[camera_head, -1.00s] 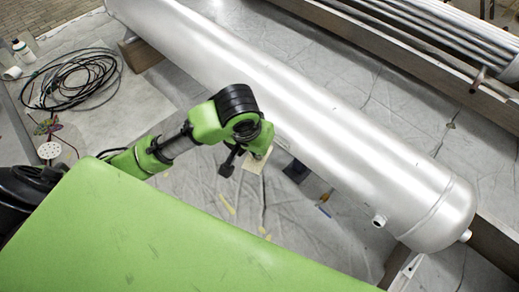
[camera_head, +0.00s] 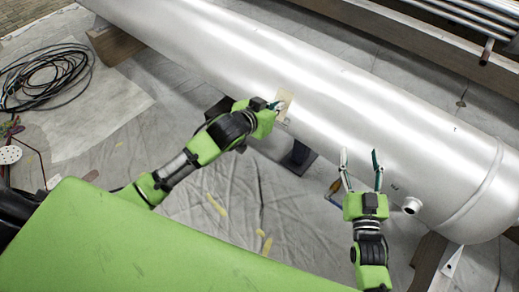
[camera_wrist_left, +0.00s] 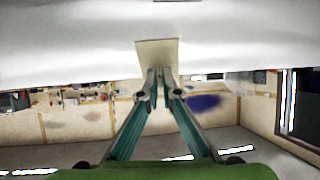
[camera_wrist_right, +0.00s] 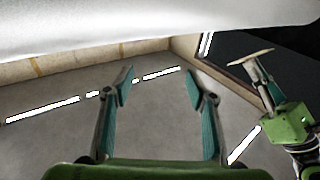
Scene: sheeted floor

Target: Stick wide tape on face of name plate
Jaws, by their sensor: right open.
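A long silver tank (camera_head: 330,92) lies across the head view. My left gripper (camera_head: 277,106) is shut on a beige piece of wide tape (camera_head: 286,96) in front of the tank's side. The tape also shows at the fingertips in the left wrist view (camera_wrist_left: 157,50), standing up against the tank's pale surface; I cannot tell whether it touches. A small plate-like mark (camera_head: 287,122), perhaps the name plate, shows just beside the tape, partly hidden. My right gripper (camera_head: 360,158) is open and empty, its fingers spread near the tank's lower right side.
A short pipe stub (camera_head: 411,205) sticks out of the tank right of my right gripper. Wooden beams (camera_head: 117,43) support the tank. A dark block (camera_head: 299,157) is below it. Coiled black cable (camera_head: 45,75) lies at left. Metal pipes (camera_head: 470,25) lie at the back right.

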